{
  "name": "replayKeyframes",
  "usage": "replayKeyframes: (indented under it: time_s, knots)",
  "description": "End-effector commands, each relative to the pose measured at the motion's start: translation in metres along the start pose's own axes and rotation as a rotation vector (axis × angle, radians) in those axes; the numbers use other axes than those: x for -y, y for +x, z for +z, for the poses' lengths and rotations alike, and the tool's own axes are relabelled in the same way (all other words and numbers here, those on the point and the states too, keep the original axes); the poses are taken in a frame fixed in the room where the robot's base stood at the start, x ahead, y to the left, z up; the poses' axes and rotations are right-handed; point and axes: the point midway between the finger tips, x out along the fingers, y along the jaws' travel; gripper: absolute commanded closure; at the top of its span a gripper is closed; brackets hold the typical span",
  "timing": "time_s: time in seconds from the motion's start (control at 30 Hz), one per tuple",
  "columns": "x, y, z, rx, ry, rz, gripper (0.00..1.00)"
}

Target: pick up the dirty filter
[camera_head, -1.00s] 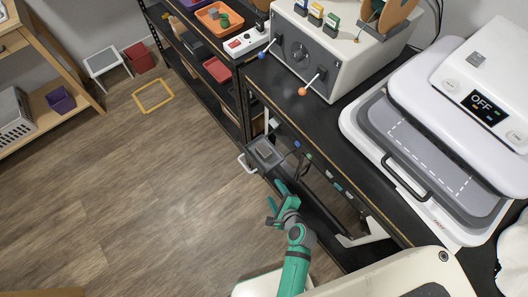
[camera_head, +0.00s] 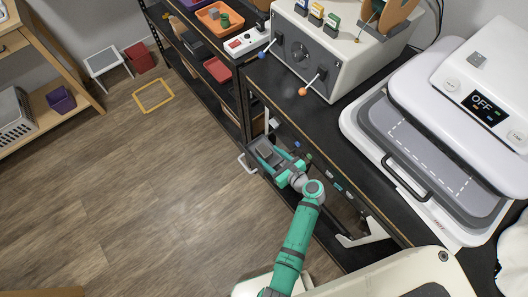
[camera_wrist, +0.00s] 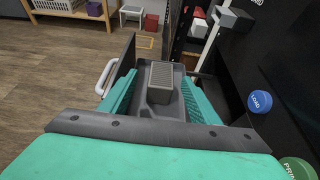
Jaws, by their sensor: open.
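The dirty filter appears to be the grey ribbed block (camera_wrist: 161,78) in the open dark drawer (camera_wrist: 182,108). The block stands in the drawer's tray, between the two teal fingers in the wrist view. My gripper (camera_wrist: 158,96) is open, with one finger on each side of the block. I cannot tell whether either finger touches it. In the head view my gripper (camera_head: 277,156) is over the drawer, and the block (camera_head: 264,152) is partly hidden by it.
The drawer has a pale handle (camera_head: 246,164) on its outer side. A black bench (camera_head: 330,125) with a grey machine (camera_head: 325,60) and a white press (camera_head: 440,215) is to the right. Blue and green buttons (camera_wrist: 260,102) are right of the gripper.

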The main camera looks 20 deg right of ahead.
Motion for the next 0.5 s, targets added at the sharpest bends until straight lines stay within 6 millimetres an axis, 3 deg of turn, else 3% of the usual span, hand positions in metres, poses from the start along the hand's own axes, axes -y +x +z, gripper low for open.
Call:
replayKeyframes:
  time_s: [0.5]
  knots:
    - [0.003,0.052,-0.001,-0.001,-0.001,-0.001,0.44]
